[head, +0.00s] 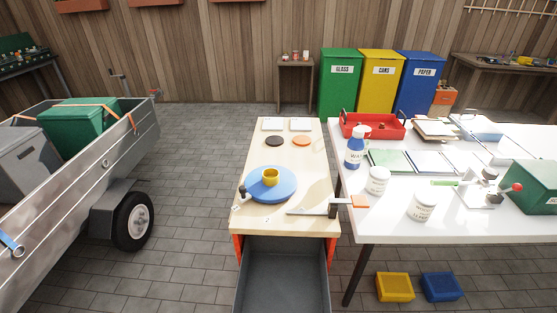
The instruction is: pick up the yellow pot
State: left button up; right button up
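The yellow pot (270,177) is small and round with an open top. The disc lies on the light wooden workbench (312,160) in the middle of the head view. Nothing covers the pot. Neither of my grippers shows in this view.
A bar clamp with an orange handle (360,202) lies at the bench's front right. Black (273,140) and orange (302,140) discs lie behind the pot. An open grey drawer (283,278) juts out in front. A white table (395,228) stands close on the right.

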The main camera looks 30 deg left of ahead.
aim_at(270, 176)
jog(key=j+z, duration=0.15)
jog(key=j, duration=0.3)
jog(key=j+z, duration=0.2)
jog(key=j, duration=0.25)
jog(key=k+j+z, duration=0.15)
jog(key=j, duration=0.25)
jog(key=k+j+z, duration=0.2)
jog(key=j, duration=0.2)
jog(key=j+z, duration=0.15)
jog(key=j, duration=0.3)
jog(key=k+j+z, duration=0.2)
jog(key=j, duration=0.2)
jog(key=i+j+z, duration=0.1)
jog(key=j+z, duration=0.3)
jog(key=j, duration=0.5)
jog(key=j+z, duration=0.4)
jog(key=j, duration=0.45)
